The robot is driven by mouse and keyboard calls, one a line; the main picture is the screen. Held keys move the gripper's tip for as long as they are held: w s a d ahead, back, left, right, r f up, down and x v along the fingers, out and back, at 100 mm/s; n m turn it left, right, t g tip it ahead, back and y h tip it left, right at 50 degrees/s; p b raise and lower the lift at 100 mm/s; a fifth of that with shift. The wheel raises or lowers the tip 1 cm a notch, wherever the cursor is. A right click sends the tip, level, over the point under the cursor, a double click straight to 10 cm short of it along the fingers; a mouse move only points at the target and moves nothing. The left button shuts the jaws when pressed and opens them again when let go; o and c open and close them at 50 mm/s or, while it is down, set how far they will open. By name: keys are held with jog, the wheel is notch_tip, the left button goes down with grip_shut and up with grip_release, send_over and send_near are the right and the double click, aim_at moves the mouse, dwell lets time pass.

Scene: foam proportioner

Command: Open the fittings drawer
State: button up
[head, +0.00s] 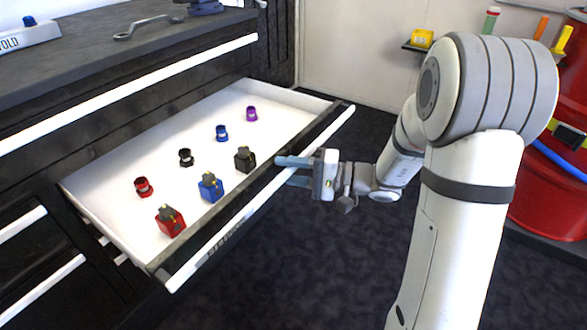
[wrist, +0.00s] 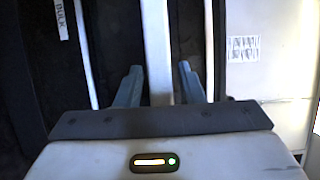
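The fittings drawer (head: 110,185) is pulled well out of the dark cabinet, its white inside showing. Several small fittings lie in it: rings in red, black, blue and purple, and block-like pieces in red (head: 169,220), blue (head: 210,187) and black (head: 244,159). Its long white handle bar (head: 215,243) runs along the front. My gripper (head: 293,170) is at the handle's right half. In the wrist view the two fingers (wrist: 160,75) stand apart on either side of the handle bar (wrist: 157,40), with a visible gap at the right finger, so the gripper looks open around it.
A wrench (head: 150,27) lies on the cabinet top. Other closed drawers with white handles are above and at lower left. Red containers (head: 550,190) stand at the right. Dark floor (head: 300,270) is free in front of the drawer.

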jog(key=shift+o, duration=0.5)
jog(key=shift+d, duration=0.15)
jog(key=shift+d, duration=0.35)
jog(key=p+v, duration=0.1)
jog(key=v, duration=0.6)
jog(key=shift+p, duration=0.4)
